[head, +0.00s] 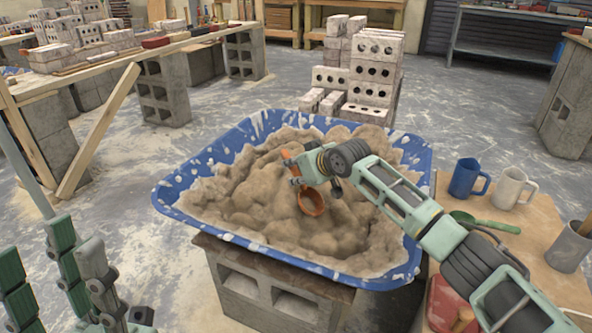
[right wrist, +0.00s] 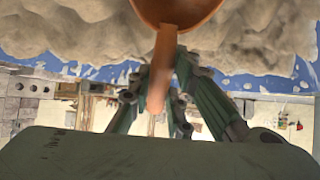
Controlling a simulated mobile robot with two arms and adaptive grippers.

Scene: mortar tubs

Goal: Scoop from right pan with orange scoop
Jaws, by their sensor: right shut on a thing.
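A blue tub (head: 170,197) full of lumpy sandy mortar (head: 255,195) stands on concrete blocks in the middle of the head view. My right gripper (head: 296,168) reaches over it from the right and is shut on the orange scoop (head: 312,201). In the right wrist view the scoop's handle (right wrist: 160,75) lies between the fingers and its bowl (right wrist: 178,10) is at the top, against the mortar behind. I cannot tell whether the bowl touches the mortar. My left gripper (head: 80,255) is at the lower left, empty, fingers spread, outside the tub.
A wooden table (head: 545,225) at the right holds a blue mug (head: 466,178), a white mug (head: 510,188), a green spoon-like tool (head: 485,222), a grey container (head: 569,248) and a red object (head: 447,303). Stacked bricks (head: 365,75) stand behind the tub. Open floor lies at the left.

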